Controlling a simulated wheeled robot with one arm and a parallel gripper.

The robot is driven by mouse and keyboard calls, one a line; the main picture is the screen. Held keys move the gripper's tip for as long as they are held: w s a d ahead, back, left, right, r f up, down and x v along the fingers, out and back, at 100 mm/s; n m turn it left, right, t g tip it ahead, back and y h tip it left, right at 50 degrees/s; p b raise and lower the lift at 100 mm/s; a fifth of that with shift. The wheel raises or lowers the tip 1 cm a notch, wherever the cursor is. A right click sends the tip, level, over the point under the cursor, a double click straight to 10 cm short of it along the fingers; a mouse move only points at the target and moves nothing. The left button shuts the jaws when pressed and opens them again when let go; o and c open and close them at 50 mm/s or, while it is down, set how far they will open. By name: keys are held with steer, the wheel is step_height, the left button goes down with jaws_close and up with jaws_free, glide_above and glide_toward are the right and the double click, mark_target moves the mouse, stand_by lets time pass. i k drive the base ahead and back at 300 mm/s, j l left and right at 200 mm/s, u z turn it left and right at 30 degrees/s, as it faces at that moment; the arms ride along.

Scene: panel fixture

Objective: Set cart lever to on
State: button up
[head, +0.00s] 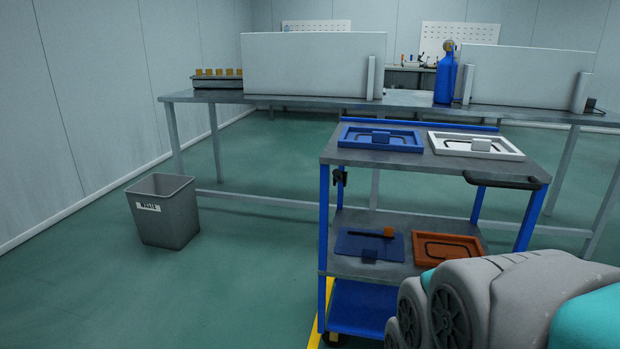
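The cart (398,155) stands right of centre, with a grey top, blue posts and a black handle (505,181) at its right end. On its lower shelf lies a dark blue plate (352,243) with a black bar (366,234) across it that ends in an orange block (389,232). This looks like the lever; no on or off marking is readable. A small dark block (369,256) sits at the plate's front edge. My grey and teal arm covers the bottom right and hides part of the cart's lower right. My gripper is not in view.
On the cart top lie a blue tray (350,135) and a white tray (512,155); an orange tray (473,243) is on the lower shelf. A long bench (290,98) stands behind. A grey bin (172,226) stands left. Floor between bin and cart is clear.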

mark_target(338, 176)
steer(key=i+j+z, duration=0.2)
steer(key=j, duration=0.2)
steer(key=j+z, duration=0.2)
steer(key=j, duration=0.15)
steer(key=i+j+z, duration=0.2)
steer(key=j, duration=0.2)
steer(key=k, duration=0.1)
